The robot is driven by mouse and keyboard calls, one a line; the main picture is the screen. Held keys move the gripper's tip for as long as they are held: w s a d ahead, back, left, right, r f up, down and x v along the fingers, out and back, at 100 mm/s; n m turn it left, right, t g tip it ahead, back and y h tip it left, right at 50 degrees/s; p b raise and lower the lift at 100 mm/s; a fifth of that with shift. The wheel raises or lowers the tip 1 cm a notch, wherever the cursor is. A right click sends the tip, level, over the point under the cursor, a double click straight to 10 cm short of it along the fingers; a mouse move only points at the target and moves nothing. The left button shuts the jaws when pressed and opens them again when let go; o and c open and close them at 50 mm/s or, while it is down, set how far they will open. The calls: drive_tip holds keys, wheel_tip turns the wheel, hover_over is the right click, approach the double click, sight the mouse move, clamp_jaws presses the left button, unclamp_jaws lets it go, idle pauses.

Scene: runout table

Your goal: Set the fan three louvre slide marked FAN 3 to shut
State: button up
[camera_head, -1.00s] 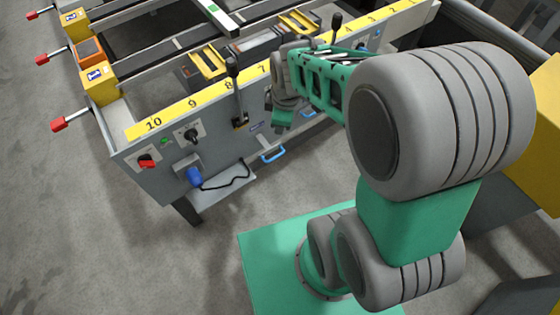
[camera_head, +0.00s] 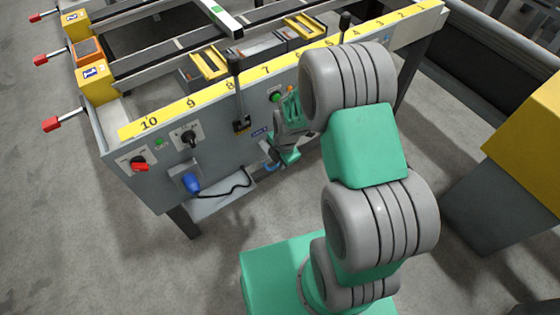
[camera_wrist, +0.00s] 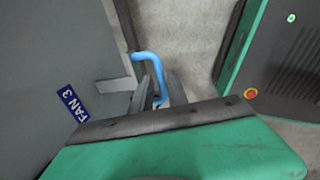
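The FAN 3 label (camera_wrist: 70,104) is a blue plate with white letters on the grey panel, left of my gripper in the wrist view. A bent blue handle (camera_wrist: 149,62) stands out from the panel beside it. My gripper (camera_wrist: 158,92) has its two grey fingers apart, with the handle between them. I cannot tell whether either finger touches it. In the head view my gripper (camera_head: 282,160) is low at the panel's front, and only a bit of the blue handle (camera_head: 270,166) shows. The slide's position is hidden there.
A yellow numbered strip (camera_head: 185,104) runs along the top. The floor in front is clear.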

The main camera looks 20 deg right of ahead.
clamp_jaws()
drive_tip(key=shift+w, duration=0.1)
idle(1.2)
